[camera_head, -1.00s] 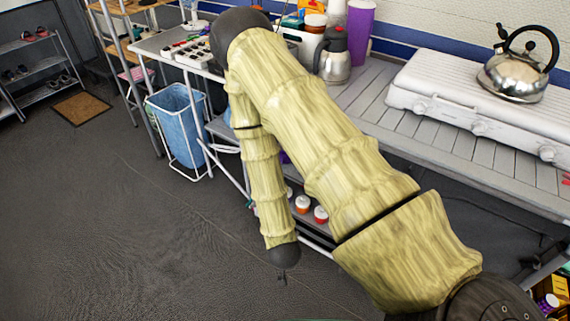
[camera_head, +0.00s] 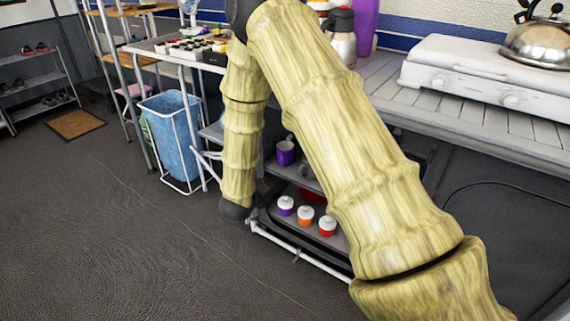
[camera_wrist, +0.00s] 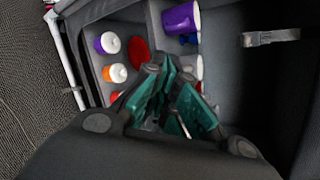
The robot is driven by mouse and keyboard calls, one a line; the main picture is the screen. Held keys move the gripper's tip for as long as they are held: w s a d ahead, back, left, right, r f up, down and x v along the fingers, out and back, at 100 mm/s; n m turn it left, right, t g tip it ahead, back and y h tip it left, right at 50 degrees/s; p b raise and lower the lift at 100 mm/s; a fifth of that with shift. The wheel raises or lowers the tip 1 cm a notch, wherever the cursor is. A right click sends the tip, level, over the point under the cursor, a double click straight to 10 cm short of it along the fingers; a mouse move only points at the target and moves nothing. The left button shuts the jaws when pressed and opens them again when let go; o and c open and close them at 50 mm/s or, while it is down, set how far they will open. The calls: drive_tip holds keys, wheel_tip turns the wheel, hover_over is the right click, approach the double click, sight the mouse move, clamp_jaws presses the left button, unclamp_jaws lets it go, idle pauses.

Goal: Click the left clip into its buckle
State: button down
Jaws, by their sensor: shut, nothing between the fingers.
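In the wrist view my gripper (camera_wrist: 178,112) has teal fingertips that are drawn together and hold nothing. It is over the edge of a dark compartmented unit. A grey strap with a metal-looking fitting (camera_wrist: 270,38) lies across dark material at the upper right, apart from my fingers. I cannot tell whether this fitting is the left clip or its buckle, and I see no mating piece. In the head view my arm hangs down in front of the shelves, and my fingers cannot be made out.
Low shelves (camera_head: 262,218) hold purple, orange and red jars with white lids (camera_head: 306,216) and a purple cup (camera_head: 285,152). A blue bin (camera_head: 172,138) stands left of them. A slatted counter (camera_head: 470,118) with a white stove (camera_head: 470,75) is above right.

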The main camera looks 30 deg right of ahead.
drive_tip(key=w+d+r+m+g+h+b, duration=0.1)
drive_tip(key=w+d+m+h+b, duration=0.1)
drive_tip(key=w+d+m+b, duration=0.35)
drive_tip(key=w+d+m+g+h+b, duration=0.2)
drive_tip(key=w+d+m+b, duration=0.1)
drive_tip(key=d+m+b, duration=0.5)
drive_tip(key=shift+m, duration=0.65)
drive_tip(key=shift+s+a+r+b, duration=0.1)
drive_tip(key=shift+a+r+b, duration=0.15)
drive_tip(key=shift+r+b, duration=0.65)
drive_tip(key=shift+s+a+r+b, duration=0.1)
drive_tip(key=shift+a+r+b, duration=0.15)
drive_tip(key=shift+r, duration=1.1)
drive_tip(key=s+a+r+p, duration=0.2)
drive_tip(key=a+r+p, duration=0.1)
drive_tip(key=r, duration=0.6)
drive_tip(key=shift+a+r, duration=0.15)
drive_tip(key=shift+a, duration=0.75)
